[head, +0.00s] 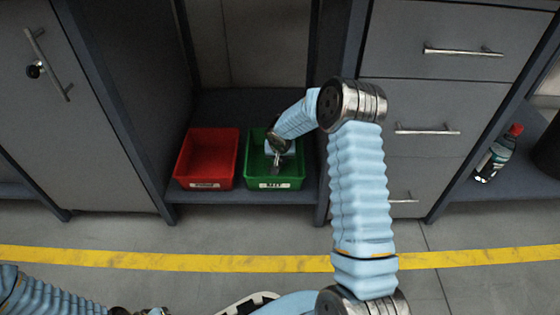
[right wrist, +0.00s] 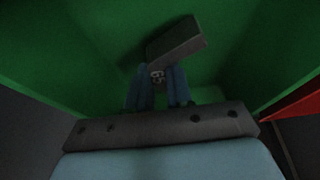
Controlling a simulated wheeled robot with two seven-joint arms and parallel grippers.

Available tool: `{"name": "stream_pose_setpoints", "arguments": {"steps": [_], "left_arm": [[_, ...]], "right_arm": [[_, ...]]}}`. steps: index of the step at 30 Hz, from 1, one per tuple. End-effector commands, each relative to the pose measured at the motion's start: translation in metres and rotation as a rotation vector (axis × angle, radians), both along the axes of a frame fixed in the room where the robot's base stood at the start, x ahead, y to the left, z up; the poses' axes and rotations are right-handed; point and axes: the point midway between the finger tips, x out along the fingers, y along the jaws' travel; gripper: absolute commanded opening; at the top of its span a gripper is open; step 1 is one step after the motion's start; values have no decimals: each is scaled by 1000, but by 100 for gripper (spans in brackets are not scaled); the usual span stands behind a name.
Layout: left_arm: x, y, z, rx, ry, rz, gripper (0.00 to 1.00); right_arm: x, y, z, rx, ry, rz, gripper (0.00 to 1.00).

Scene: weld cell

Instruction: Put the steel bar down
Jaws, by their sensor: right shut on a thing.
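The steel bar (right wrist: 176,42) is a dark grey block seen in the right wrist view, at the fingertips of my right gripper (right wrist: 160,82). The gripper is shut on it, and the bar sits tilted in that picture. In the head view my right gripper (head: 277,158) reaches down into the green bin (head: 259,173), which has a white label on its front. Green walls surround the bar in the wrist view. I cannot tell whether the bar touches the bin floor. My left arm shows at the lower left of the head view, but its gripper fingers do not show.
A red bin (head: 207,178) stands just left of the green bin on the same low shelf (head: 213,101). Cabinet posts flank the shelf opening. A yellow line (head: 170,261) crosses the floor.

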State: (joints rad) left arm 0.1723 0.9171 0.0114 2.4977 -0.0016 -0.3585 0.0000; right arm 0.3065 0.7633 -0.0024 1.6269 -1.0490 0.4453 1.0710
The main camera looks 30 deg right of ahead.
Motion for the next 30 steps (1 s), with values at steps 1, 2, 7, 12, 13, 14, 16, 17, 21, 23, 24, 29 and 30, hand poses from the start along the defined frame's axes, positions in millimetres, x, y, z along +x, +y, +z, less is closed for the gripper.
{"name": "stream_pose_setpoints", "arguments": {"steps": [1, 2, 7, 12, 13, 14, 16, 17, 21, 23, 24, 29, 30], "left_arm": [[0, 0, -3, 0, 0, 0, 0], [0, 0, -3, 0, -1, 0, 0], [0, 0, -2, 0, -1, 0, 0], [0, 0, -2, 0, -1, 0, 0], [0, 0, -2, 0, -1, 0, 0], [0, 0, -2, 0, -1, 0, 0], [0, 0, -2, 0, -1, 0, 0], [0, 0, -2, 0, -1, 0, 0], [0, 0, -2, 0, -1, 0, 0], [0, 0, -2, 0, -1, 0, 0], [0, 0, -2, 0, -1, 0, 0], [0, 0, -2, 0, -1, 0, 0], [0, 0, -2, 0, -1, 0, 0]], "right_arm": [[0, -1, -6, -1, -2, -1, 0], [1, -1, -7, 0, -3, -1, 0], [1, -1, -6, -2, -4, -1, 0], [1, -1, -10, -1, -3, -1, 0], [1, -1, -11, -1, -1, -1, 0], [0, -1, -11, -1, -1, -1, 0], [1, -1, -13, -1, -1, -1, 0], [1, -1, -14, -1, -1, -1, 0], [1, -1, -18, -1, -3, -2, 0], [1, -1, -18, -1, -4, -2, 0], [1, -1, -18, -1, -4, -2, 0], [0, -1, -19, -1, -2, -2, 45], [0, -1, -19, -1, -2, -2, 46]]}}
